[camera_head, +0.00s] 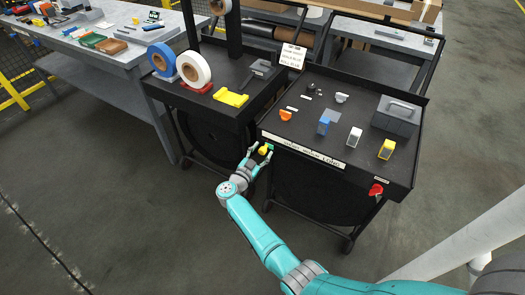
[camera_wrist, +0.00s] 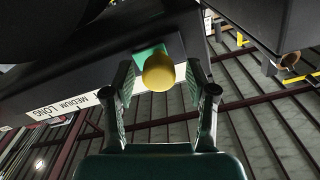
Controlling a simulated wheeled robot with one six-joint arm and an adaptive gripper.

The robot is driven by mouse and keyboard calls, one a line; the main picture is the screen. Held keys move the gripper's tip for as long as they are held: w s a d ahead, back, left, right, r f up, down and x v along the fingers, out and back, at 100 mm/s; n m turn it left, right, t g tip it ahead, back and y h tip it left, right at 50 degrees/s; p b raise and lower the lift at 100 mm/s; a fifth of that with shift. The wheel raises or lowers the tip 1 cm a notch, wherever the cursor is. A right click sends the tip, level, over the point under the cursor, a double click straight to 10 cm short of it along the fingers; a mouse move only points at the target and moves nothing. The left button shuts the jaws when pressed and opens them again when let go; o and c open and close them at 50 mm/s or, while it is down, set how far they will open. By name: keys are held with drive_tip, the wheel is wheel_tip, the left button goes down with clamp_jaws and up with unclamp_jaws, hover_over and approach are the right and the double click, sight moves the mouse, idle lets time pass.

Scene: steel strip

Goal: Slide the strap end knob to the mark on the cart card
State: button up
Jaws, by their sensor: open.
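The yellow strap end knob (camera_head: 263,150) is at the left end of the right cart's front edge. In the wrist view the round knob (camera_wrist: 158,73) sticks out from a green piece (camera_wrist: 147,54) on the dark cart edge. My gripper (camera_head: 259,154) is open, with its fingers on either side of the knob; the wrist view shows the fingertips (camera_wrist: 160,82) apart. I cannot tell whether either finger touches it. The white cart card (camera_head: 302,150) runs along the front edge to the right of the knob. In the wrist view the card (camera_wrist: 70,104) reads "MEDIUM LONG".
The right cart top holds a grey box (camera_head: 396,116), a yellow block (camera_head: 387,149), a white block (camera_head: 354,137) and a blue block (camera_head: 323,126). A red knob (camera_head: 376,189) is at its right front. The left cart holds tape rolls (camera_head: 194,70). Floor in front is clear.

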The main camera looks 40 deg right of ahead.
drive_tip(key=shift+w+d, duration=0.15)
drive_tip(key=shift+d, duration=0.3)
clamp_jaws()
drive_tip(key=s+d, duration=0.1)
drive_tip(key=s, duration=0.2)
drive_tip(key=s+d, duration=0.1)
drive_tip(key=s, duration=0.2)
drive_tip(key=s+d, duration=0.1)
drive_tip(key=s, duration=0.2)
drive_tip(key=shift+s+d, duration=0.25)
unclamp_jaws()
drive_tip(key=shift+a, duration=0.1)
